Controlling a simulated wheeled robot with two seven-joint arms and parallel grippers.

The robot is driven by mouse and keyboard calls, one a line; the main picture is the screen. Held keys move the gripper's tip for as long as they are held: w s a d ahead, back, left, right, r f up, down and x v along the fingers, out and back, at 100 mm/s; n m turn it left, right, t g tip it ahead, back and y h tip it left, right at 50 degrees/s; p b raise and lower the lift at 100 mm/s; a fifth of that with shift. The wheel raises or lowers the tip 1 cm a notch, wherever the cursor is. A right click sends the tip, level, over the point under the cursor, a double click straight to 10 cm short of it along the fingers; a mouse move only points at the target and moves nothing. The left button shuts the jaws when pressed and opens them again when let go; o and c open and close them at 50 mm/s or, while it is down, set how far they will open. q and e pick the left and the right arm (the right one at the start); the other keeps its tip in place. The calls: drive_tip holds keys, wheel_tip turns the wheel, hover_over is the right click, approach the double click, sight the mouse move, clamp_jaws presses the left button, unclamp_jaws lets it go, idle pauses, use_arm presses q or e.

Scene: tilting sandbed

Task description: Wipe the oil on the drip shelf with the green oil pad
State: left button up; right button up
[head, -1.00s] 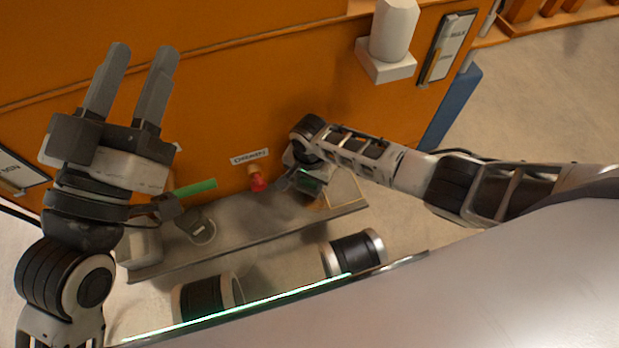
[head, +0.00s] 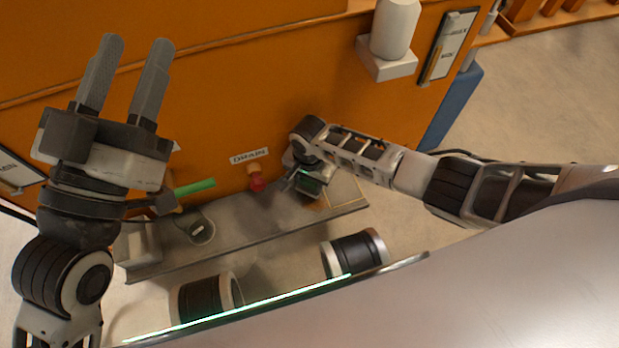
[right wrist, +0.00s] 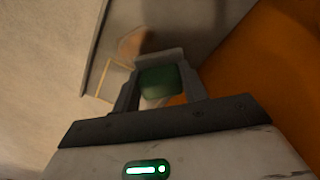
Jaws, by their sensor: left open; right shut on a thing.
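The grey drip shelf (head: 265,228) runs along the foot of the orange machine wall. My right gripper (head: 288,184) is low over the shelf's right half. In the right wrist view its fingers (right wrist: 158,88) are shut on the green oil pad (right wrist: 160,80). I cannot tell whether the pad touches the shelf. My left gripper (head: 136,44) is open and empty, raised at the left.
A red knob (head: 256,183) under a small label sticks out above the shelf. A green-handled lever (head: 194,187) and a round cup (head: 202,230) are at the left. A yellow outlined square (head: 347,190) marks the shelf's right end. A white dispenser (head: 391,40) is on the wall.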

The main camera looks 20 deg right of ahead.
drive_tip(key=shift+f+b, duration=0.45)
drive_tip(key=shift+f, duration=0.25)
